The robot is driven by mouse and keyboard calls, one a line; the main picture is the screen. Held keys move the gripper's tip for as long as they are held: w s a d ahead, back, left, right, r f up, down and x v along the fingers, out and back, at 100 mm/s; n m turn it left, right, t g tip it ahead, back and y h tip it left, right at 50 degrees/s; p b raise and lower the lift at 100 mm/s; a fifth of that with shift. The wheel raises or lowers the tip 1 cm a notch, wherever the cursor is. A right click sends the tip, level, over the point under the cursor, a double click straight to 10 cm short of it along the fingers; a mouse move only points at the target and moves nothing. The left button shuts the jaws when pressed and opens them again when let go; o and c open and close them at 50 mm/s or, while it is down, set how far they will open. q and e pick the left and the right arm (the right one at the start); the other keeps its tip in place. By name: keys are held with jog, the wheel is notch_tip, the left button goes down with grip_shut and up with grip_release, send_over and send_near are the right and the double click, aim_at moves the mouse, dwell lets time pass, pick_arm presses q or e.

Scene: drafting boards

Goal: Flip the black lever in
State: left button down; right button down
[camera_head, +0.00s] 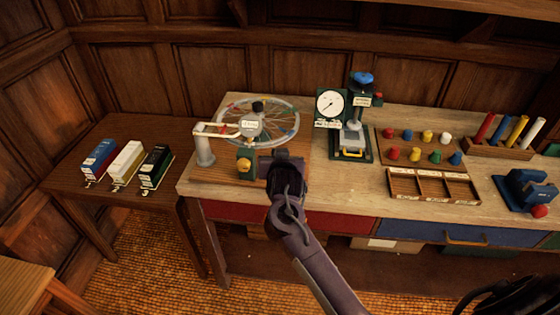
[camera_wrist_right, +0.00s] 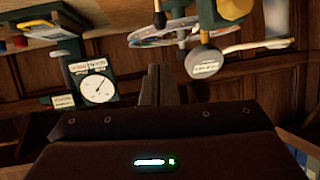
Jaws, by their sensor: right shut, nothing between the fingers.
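My right gripper (camera_head: 284,158) is shut and empty at the stand's front right. My left gripper is not in view.
The gauge (camera_wrist_right: 203,62) and a yellow knob (camera_wrist_right: 235,8) are close to my fingers. A press with a dial (camera_head: 330,103) stands right of the wheel. Pegs and a wooden tray (camera_head: 433,187) lie farther right. Labelled blue, white and black boxes (camera_head: 155,168) stand on the side table.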

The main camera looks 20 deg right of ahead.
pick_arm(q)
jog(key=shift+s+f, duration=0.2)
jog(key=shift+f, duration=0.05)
pick_arm(e)
jog(key=v, duration=0.4)
jog(key=shift+w+d+r, duration=0.1)
jog(key=shift+w+r, duration=0.05)
jog(key=shift+r, duration=0.1)
jog(key=shift+r, duration=0.1)
